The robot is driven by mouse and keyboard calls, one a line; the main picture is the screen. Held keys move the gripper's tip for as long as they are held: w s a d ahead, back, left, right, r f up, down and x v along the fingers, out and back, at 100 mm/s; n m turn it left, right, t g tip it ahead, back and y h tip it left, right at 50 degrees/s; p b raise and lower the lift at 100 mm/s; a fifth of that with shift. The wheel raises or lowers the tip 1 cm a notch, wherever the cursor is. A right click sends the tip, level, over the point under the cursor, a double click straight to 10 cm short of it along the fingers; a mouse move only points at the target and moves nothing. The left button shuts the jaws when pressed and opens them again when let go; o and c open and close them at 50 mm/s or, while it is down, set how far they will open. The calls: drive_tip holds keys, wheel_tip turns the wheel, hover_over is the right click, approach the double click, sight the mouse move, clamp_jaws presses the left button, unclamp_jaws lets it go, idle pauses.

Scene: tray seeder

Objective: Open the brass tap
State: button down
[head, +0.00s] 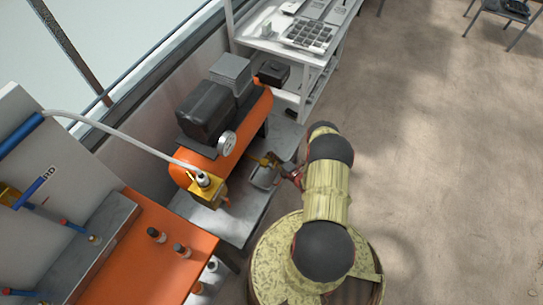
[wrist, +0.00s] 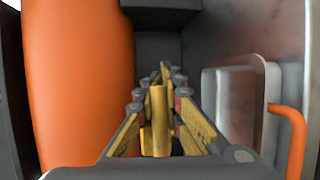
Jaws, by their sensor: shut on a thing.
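The brass tap (wrist: 159,122) shows in the wrist view as an upright brass-yellow piece between my fingers. My gripper (wrist: 160,85) has its fingers on either side of the tap and is shut on it. In the head view my gripper (head: 276,162) is at the end of my arm, beside the orange compressor tank (head: 196,160). The tap is too small there to tell from the yellow parts of my gripper. The fingers hide part of the tap, and I cannot tell how far it is turned.
The orange tank (wrist: 80,80) stands close left of my gripper in the wrist view. A grey box-like part (wrist: 235,100) and an orange bent bar (wrist: 293,130) are close on the right. A yellow block (head: 208,192) with a white hose stands nearby. Open floor (head: 440,170) lies right.

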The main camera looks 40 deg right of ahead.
drive_tip(key=shift+b, duration=0.35)
drive_tip(key=shift+s+a+r+n+t+y+b, duration=0.35)
drive_tip(key=shift+a+r+n+t+y+b, duration=0.6)
drive_tip(key=shift+n+b, duration=1.95)
drive_tip(key=shift+s+a+r+n+t+y+b, duration=0.6)
drive_tip(key=shift+r+n+t+b, duration=1.1)
drive_tip(key=shift+n, duration=1.95)
drive_tip(key=shift+s+a+r+n+t+y+b, duration=0.15)
drive_tip(key=shift+a+r+n+t+y+b, duration=0.5)
drive_tip(key=shift+n+b, duration=2.45)
drive_tip(key=shift+a+r, duration=0.15)
drive_tip(key=shift+a, duration=0.2)
drive_tip(key=c, duration=2)
unclamp_jaws()
drive_tip(key=shift+n, duration=0.25)
drive_tip(key=v, duration=1.2)
drive_tip(key=shift+r, duration=0.25)
